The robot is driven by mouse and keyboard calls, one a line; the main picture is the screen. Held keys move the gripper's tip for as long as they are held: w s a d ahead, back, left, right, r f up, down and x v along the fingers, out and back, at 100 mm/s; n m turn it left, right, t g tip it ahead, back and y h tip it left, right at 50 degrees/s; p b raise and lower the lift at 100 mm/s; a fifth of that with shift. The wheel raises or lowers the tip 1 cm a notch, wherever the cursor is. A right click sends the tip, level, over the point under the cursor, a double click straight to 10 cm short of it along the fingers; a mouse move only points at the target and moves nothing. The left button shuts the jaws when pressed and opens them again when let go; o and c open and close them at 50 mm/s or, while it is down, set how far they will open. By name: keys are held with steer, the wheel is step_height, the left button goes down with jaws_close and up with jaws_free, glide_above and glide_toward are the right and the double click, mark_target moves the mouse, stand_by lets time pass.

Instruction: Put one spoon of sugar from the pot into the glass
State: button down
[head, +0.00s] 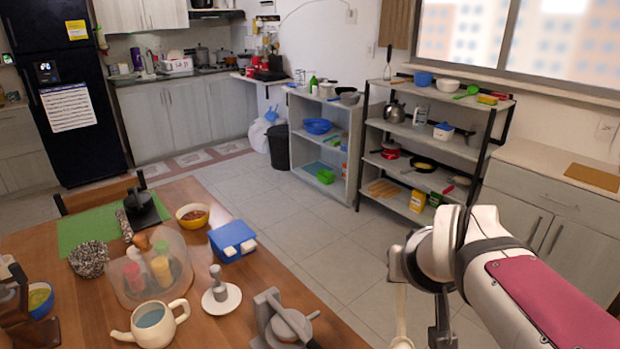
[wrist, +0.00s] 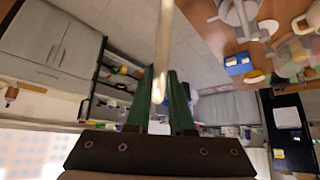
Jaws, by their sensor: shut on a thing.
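My gripper (wrist: 161,92) is shut on a pale, long-handled spoon (wrist: 165,35), whose handle runs between the green fingers in the wrist view. In the head view the pale spoon (head: 401,315) hangs nearly upright beside my arm at the lower right, off the table's right side. Its lower end is cut by the frame edge, so I cannot tell whether it holds sugar. A grey lidded vessel with a handle (head: 283,322), perhaps the pot, stands at the table's front right; its contents are hidden. I cannot make out a glass for certain.
A shelf (head: 430,145) stands behind. Floor between is clear.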

mark_target(397, 308)
steer(key=shift+f, duration=0.1)
stand_by(0.3)
steer(key=shift+f, duration=4)
steer(key=g, duration=0.3)
steer(key=shift+w+r, duration=0.15)
steer(key=shift+r, duration=0.15)
steer(key=g, duration=0.2)
steer(key=shift+r+g, duration=0.25)
steer(key=shift+g, duration=0.05)
steer(key=shift+f, duration=0.1)
step_height(397, 308, down, 8)
